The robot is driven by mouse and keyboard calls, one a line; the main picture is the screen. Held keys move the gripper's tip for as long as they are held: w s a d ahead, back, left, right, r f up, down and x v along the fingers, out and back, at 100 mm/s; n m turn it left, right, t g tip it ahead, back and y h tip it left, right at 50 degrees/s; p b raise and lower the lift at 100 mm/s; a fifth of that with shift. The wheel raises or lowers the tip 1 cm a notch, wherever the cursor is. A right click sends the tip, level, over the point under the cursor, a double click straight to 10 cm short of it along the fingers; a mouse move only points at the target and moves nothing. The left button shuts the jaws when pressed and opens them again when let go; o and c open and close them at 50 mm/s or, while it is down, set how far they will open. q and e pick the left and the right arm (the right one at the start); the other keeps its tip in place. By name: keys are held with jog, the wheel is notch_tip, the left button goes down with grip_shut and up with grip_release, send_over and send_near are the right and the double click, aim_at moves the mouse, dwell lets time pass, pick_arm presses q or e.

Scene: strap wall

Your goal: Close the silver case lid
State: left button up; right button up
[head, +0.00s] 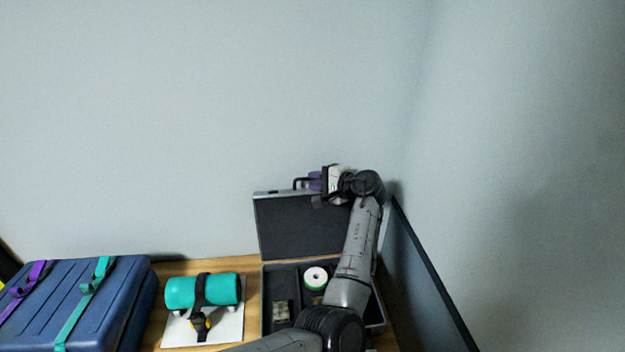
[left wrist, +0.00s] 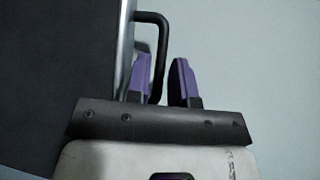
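The silver case stands open on the table, with its dark-lined lid (head: 290,225) raised upright near the wall. Its base (head: 264,300) holds a white roll and small items in dark compartments. My left gripper (head: 308,183) is at the top edge of the lid, beside the black handle (head: 298,183). In the left wrist view, the purple fingers (left wrist: 163,80) are apart, and the black handle (left wrist: 158,45) reaches down beside the left finger, into the space between them. I cannot tell whether they touch. The lid (left wrist: 60,80) fills the left side there. My right gripper is not in view.
A blue case (head: 115,305) with purple and teal straps lies at the left. A teal roll (head: 180,292) with a black strap rests on a white board (head: 230,325). A dark panel (head: 425,285) stands right of the case. My arm hides part of the case.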

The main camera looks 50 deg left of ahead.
pick_arm(q)
jog(key=shift+s+a+f, duration=0.2)
jog(key=shift+a, duration=0.45)
jog(key=shift+c, duration=0.4)
grip_shut()
